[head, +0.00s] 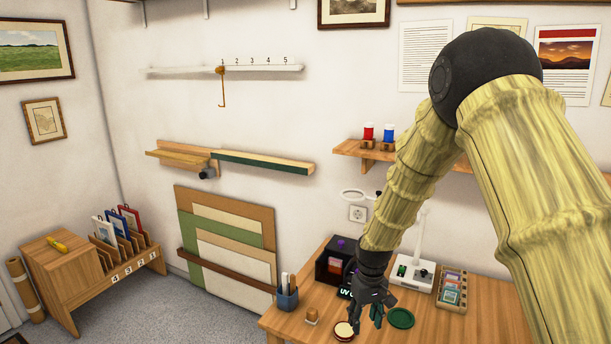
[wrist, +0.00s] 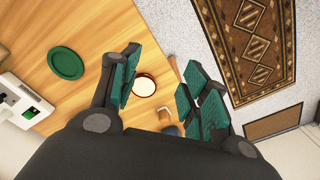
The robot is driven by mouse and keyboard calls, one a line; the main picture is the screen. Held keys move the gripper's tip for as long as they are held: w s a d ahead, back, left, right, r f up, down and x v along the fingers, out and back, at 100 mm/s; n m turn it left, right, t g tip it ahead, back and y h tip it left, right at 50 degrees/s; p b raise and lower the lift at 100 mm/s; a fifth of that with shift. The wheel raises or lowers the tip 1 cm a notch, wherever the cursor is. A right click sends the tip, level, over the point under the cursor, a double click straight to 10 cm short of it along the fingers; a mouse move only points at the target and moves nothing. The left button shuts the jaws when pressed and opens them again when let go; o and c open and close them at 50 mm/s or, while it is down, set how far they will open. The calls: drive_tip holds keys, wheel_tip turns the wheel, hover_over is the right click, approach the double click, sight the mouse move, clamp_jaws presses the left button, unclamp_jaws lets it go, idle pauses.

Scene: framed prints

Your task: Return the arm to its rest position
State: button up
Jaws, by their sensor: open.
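My arm reaches down from the upper right in the head view, its links covered in a yellow wood-like pattern. My gripper (head: 366,316) hangs over the wooden table near its front. In the wrist view my gripper (wrist: 160,85) has its two teal-padded fingers spread apart, with nothing held between them. A round cream-topped piece with a dark rim (head: 344,330) lies on the table just below and beside the fingers. It also shows between the fingers in the wrist view (wrist: 144,86).
A green round dish (head: 400,318), a pen cup (head: 287,295), a dark UV box (head: 335,262), a white lamp device (head: 412,272) and a wooden card holder (head: 452,288) stand on the table (head: 480,318). A wall shelf (head: 353,150) hangs behind my arm. A patterned rug (wrist: 255,45) lies beyond the table.

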drive_tip(key=s+d+f+m+b, duration=0.1)
drive_tip(key=s+d+f+m, duration=0.15)
drive_tip(key=s+f, duration=1.75)
drive_tip(key=s+d+f, duration=0.1)
drive_tip(key=s+f, duration=0.1)
drive_tip(key=s, duration=0.6)
drive_tip(key=s+d+f, duration=0.1)
drive_tip(key=s+f, duration=0.2)
drive_tip(key=s, duration=0.4)
drive_tip(key=s+d+f+m+b, duration=0.1)
drive_tip(key=s+d+f, duration=0.1)
drive_tip(key=s, duration=0.6)
drive_tip(key=shift+s+f, duration=0.35)
drive_tip(key=shift+f, duration=0.15)
